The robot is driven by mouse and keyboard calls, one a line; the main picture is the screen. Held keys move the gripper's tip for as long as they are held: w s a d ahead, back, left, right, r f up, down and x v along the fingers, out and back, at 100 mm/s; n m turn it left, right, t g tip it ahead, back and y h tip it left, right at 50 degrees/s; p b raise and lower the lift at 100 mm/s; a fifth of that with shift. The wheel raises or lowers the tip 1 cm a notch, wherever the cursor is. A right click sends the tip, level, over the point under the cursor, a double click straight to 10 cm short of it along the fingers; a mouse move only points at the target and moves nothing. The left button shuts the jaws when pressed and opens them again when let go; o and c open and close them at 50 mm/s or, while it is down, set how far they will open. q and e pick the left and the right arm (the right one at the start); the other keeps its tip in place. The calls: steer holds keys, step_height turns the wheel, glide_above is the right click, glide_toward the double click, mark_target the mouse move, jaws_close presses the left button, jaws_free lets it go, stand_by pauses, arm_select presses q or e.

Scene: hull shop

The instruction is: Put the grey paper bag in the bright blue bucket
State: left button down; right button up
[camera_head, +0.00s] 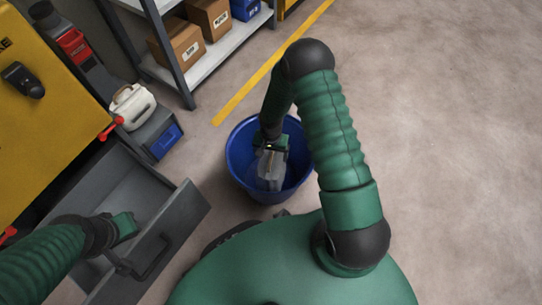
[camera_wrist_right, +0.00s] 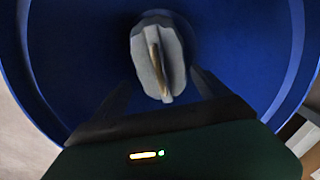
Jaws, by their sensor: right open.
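The bright blue bucket (camera_head: 236,163) stands on the floor in the middle of the head view; its wall (camera_wrist_right: 50,75) surrounds the right wrist view. The grey paper bag (camera_head: 271,172) is inside the bucket, and it also shows in the wrist view (camera_wrist_right: 143,62), seen from above. My right gripper (camera_head: 271,155) reaches down into the bucket just above the bag. Its fingers (camera_wrist_right: 163,88) are apart, with the bag beyond them. I cannot tell whether the bag rests on the bottom. My left gripper (camera_head: 124,226) is by the open drawer; its fingers are not clear.
The grey drawer (camera_head: 178,225) juts out left of the bucket, below a yellow cabinet (camera_head: 25,110). A white jug (camera_head: 133,106) stands on a dark box (camera_head: 156,132). A shelf (camera_head: 205,65) holds cartons at the back. The floor at right is clear.

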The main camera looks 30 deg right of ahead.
step_height(320, 180, up, 5)
steer(key=shift+r+p, duration=0.1)
steer(key=shift+p, duration=0.9)
arm_select(q)
steer(key=v, duration=0.3)
steer(key=shift+w+r, duration=0.15)
steer(key=shift+w, duration=0.2)
arm_select(e)
steer(key=s+a+r+n+t, duration=0.1)
steer(key=s+a+r+n, duration=0.1)
steer(key=r, duration=0.6)
steer(key=s+a+r+n, duration=0.3)
steer(key=s+r+n, duration=0.1)
steer(key=r, duration=0.3)
steer(key=s+a+r+n+t, duration=0.1)
steer(key=s+a+r+n, duration=0.1)
steer(key=r, duration=0.6)
steer(key=shift+s+a+r+n+t, duration=0.2)
steer(key=shift+s+r+n+t, duration=0.1)
steer(key=shift+s+n, duration=0.3)
